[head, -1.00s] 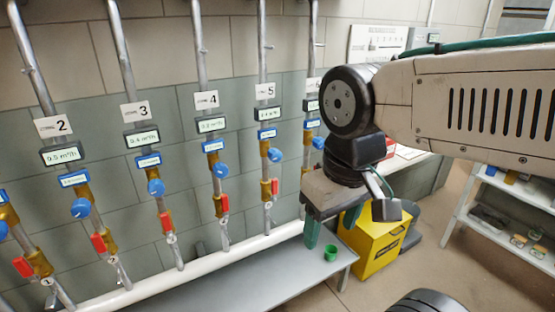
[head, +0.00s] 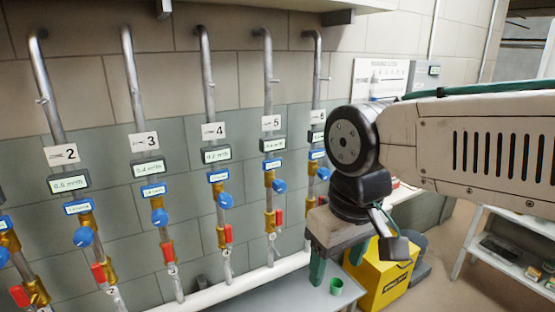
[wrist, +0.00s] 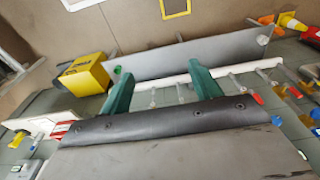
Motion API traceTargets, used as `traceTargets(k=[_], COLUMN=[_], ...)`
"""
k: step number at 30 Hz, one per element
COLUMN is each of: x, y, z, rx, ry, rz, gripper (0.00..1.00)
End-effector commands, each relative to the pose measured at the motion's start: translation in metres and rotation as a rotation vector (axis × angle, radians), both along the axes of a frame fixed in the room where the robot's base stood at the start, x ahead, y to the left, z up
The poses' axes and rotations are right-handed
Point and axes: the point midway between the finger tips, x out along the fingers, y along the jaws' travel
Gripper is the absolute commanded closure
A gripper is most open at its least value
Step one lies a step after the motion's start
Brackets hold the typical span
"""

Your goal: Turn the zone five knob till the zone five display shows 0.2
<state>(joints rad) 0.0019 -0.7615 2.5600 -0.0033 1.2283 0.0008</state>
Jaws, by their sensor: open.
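The zone five line is the pipe under the white "5" plate (head: 271,122) in the head view. Its display (head: 273,144) is a small dark box with a pale screen; the digits are too small to read surely. The blue zone five knob (head: 279,186) sits at the right of its pipe, below a blue label. My gripper (head: 335,268) hangs to the right of this line and lower than the knob, pointing down, apart from it. In the wrist view its two green fingers (wrist: 162,88) are spread wide with nothing between them.
Similar lines 2, 3 and 4 stand to the left, with blue knobs and red levers. Another line (head: 315,150) stands close to my gripper. A grey bench (head: 290,300) with a green cup (head: 336,287) and a yellow box (head: 385,275) lie below. A white shelf (head: 510,255) stands right.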

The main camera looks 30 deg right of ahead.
Motion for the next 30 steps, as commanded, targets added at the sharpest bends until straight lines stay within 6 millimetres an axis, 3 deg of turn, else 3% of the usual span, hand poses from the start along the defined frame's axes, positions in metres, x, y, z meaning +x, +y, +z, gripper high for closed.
traceTargets(k=[22, 30], x=[0.0, 0.02], y=[-0.002, -0.02], z=[-0.001, -0.035], rx=[0.0, 0.0], ry=[0.004, 0.19], rz=[-0.009, -0.085], gripper=[0.37, 0.37])
